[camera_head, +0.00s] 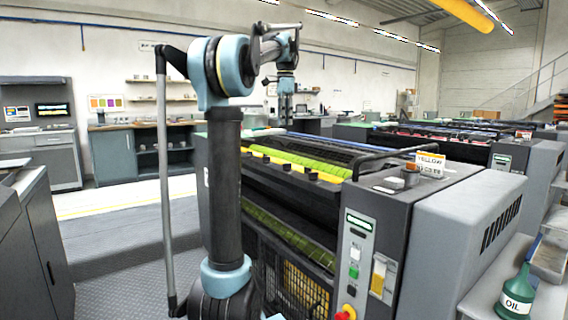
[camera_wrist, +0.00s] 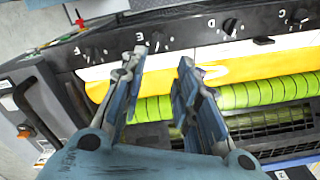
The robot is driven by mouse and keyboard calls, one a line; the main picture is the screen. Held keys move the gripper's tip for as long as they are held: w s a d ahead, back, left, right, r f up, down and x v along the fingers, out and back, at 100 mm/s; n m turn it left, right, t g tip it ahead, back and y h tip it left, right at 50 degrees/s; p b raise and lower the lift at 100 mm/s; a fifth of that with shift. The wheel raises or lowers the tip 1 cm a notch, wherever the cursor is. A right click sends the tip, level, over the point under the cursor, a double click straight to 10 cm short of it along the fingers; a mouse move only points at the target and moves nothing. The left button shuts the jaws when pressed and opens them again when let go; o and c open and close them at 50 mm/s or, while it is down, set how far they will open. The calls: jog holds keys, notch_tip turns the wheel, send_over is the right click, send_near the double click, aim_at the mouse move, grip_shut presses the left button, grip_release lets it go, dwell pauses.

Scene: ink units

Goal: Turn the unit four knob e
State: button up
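The wrist view shows a dark rail with black knobs and upside-down-looking white letters. Knob E (camera_wrist: 157,40) lies just beyond my fingertips, roughly in line with the gap between them. My gripper (camera_wrist: 158,64) is open and empty, with its two blue-grey fingers apart on either side of that gap. No contact with the knob is visible. In the head view the near printing unit (camera_head: 420,205) carries a YELLOW sign (camera_head: 430,160). My gripper is small there and its fingers are hard to make out.
Knob D (camera_wrist: 230,27) and knob C (camera_wrist: 300,17) sit to the right of knob E, and knob F (camera_wrist: 92,51) to the left. A green roller (camera_wrist: 255,93) runs below the rail. A green OIL bottle (camera_head: 516,293) stands at the right.

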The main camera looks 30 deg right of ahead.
send_near(287, 166)
jog(key=f, duration=0.7)
jog(key=shift+w+f, duration=0.25)
jog(key=shift+w, duration=0.1)
jog(key=shift+c, duration=0.5)
grip_shut()
jog(key=shift+a, duration=0.1)
